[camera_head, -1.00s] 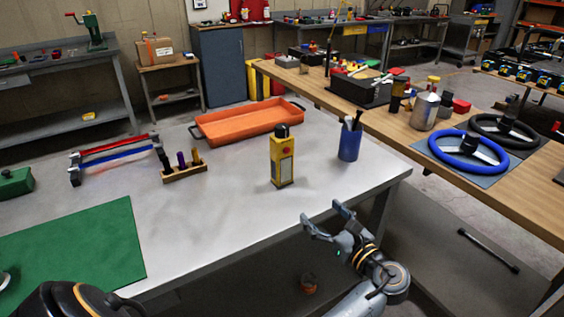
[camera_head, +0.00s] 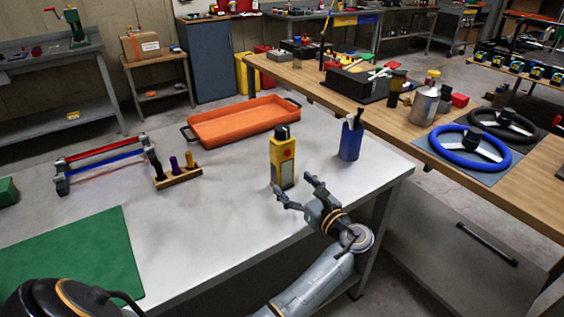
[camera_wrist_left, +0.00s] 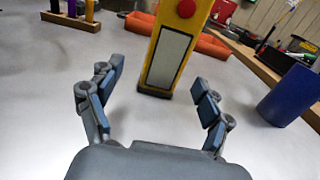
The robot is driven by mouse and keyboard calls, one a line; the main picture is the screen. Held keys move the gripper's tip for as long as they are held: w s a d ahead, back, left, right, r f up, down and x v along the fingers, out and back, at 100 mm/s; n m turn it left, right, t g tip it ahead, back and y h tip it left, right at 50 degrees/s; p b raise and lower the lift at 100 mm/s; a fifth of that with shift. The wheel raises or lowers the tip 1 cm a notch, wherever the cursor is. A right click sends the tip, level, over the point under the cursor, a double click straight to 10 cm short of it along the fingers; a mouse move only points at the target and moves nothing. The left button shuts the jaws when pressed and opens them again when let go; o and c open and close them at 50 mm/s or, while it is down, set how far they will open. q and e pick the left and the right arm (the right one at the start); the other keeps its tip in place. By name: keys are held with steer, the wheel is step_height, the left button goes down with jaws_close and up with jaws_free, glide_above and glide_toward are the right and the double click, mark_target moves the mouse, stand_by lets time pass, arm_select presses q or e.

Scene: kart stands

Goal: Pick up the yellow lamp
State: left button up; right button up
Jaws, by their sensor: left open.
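The yellow lamp (camera_head: 283,168) stands upright on the grey table (camera_head: 215,215), a tall block with a black top and a red button. In the left wrist view the lamp (camera_wrist_left: 172,55) shows its pale front panel between and just beyond my fingers; its top is cut off. My left gripper (camera_head: 297,186) is open and empty, at the lamp's near right side. In the left wrist view its two fingers (camera_wrist_left: 158,80) are spread apart with a gap to the lamp on each side. My right gripper is not seen.
A blue cup (camera_head: 350,143) with tools stands right of the lamp. An orange tray (camera_head: 240,124) lies behind it. A wooden holder (camera_head: 177,177) and a red-and-blue rack (camera_head: 105,160) are to the left. A green mat (camera_head: 75,262) covers the near left; the table's middle is clear.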

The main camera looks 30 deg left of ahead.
mark_target(287, 175)
arm_select(q)
steer(key=shift+x, duration=0.85)
steer(key=shift+w+x, duration=0.2)
steer(key=shift+x, duration=1.15)
steer(key=shift+w+x, duration=0.15)
steer(key=shift+x, duration=1.2)
steer(key=shift+d+f, duration=0.1)
steer(key=shift+d, duration=0.15)
steer(key=shift+c, duration=1.1)
steer(key=c, duration=1.1)
steer(key=shift+c, duration=1.3)
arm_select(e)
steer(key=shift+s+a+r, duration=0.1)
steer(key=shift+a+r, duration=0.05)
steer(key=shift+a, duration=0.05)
